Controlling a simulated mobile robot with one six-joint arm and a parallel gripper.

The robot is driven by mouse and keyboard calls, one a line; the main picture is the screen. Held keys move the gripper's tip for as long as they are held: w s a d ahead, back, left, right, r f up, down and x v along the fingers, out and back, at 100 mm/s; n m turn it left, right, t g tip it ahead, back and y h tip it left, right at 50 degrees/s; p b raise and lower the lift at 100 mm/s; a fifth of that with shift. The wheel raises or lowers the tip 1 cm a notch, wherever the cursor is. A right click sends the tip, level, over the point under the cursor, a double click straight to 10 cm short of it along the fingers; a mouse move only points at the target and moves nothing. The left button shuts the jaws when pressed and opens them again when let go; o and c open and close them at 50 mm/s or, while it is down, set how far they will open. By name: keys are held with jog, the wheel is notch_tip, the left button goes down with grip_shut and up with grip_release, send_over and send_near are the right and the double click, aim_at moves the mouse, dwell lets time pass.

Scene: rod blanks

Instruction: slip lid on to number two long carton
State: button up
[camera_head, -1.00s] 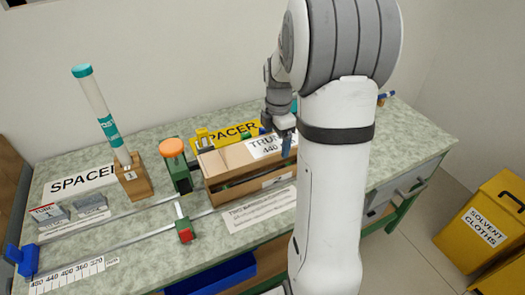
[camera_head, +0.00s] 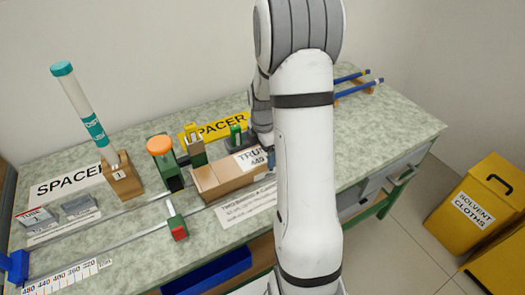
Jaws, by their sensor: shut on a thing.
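A tan long lid (camera_head: 208,178) with a white label reading "TRU..." and 440 lies over the long carton on the bench. Its brown front side (camera_head: 232,189) shows, and I cannot tell where lid ends and carton begins. No gap shows between them. My gripper (camera_head: 270,158) is shut at the lid's right end, by the label, and is mostly hidden behind my arm. The carton's right end is hidden too. I see no number on the carton.
A capped tube (camera_head: 80,105) leans in a wooden block at the left. A green stop with an orange knob (camera_head: 160,146) and a red-green slider (camera_head: 177,226) stand near the lid. Blue rods (camera_head: 352,90) lie back right.

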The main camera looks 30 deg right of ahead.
aim_at(263, 154)
jog(key=o, duration=0.5)
jog(key=shift+f, duration=0.1)
jog(key=o, duration=0.4)
jog(key=shift+c, duration=0.2)
notch_tip(263, 154, up, 11)
jog(key=s+a+r+m+t, duration=0.1)
jog(key=s+a+r+m, duration=0.2)
jog(key=s+a+m, duration=0.4)
jog(key=s+a+r+m+t, duration=0.1)
jog(key=s+a+r+m, duration=0.2)
jog(key=s+a+m, duration=0.4)
jog(key=s+m, duration=0.4)
jog(key=s, duration=0.1)
jog(key=shift+s+a+r+t, duration=0.2)
jog(key=shift+r+t, duration=0.1)
